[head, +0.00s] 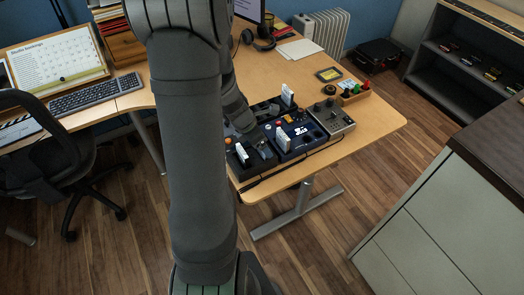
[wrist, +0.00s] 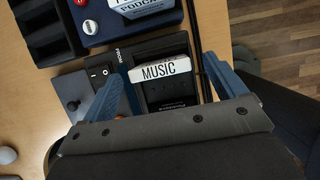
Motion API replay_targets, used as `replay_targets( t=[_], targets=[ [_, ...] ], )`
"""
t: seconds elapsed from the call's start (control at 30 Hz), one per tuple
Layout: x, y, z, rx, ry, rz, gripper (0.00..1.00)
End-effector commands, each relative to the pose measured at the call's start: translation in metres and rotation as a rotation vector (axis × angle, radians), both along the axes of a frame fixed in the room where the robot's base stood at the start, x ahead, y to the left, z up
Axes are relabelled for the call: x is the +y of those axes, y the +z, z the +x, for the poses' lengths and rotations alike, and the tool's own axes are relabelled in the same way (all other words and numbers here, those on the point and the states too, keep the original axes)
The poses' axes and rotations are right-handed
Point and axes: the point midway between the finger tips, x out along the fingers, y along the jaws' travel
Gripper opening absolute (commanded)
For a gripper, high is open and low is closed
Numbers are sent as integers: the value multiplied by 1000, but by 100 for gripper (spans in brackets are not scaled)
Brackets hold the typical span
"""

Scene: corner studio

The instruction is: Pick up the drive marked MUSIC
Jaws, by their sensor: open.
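My gripper (wrist: 165,84) is open, with one blue finger on each side of the drive. A gap shows between each finger and the drive; I cannot tell how far down the fingers reach. In the head view my arm hides part of the docks, and drive labels there are too small to read.
A blue dock with a drive marked PODCAST (wrist: 143,6) stands beside the black dock. A dark cable runs along the desk's front.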

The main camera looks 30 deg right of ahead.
Motion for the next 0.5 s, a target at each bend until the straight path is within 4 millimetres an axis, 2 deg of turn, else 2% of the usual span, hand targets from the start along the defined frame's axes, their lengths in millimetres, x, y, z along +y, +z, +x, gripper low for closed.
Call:
replay_targets(
  t=[0.1, 0.2, 0.5],
  targets=[
    [-6, -15, -1, 3, -1, 2, 89],
    [-9, -22, 0, 1, -1, 2, 89],
    [-10, -25, 0, 0, 0, 2, 89]
  ],
)
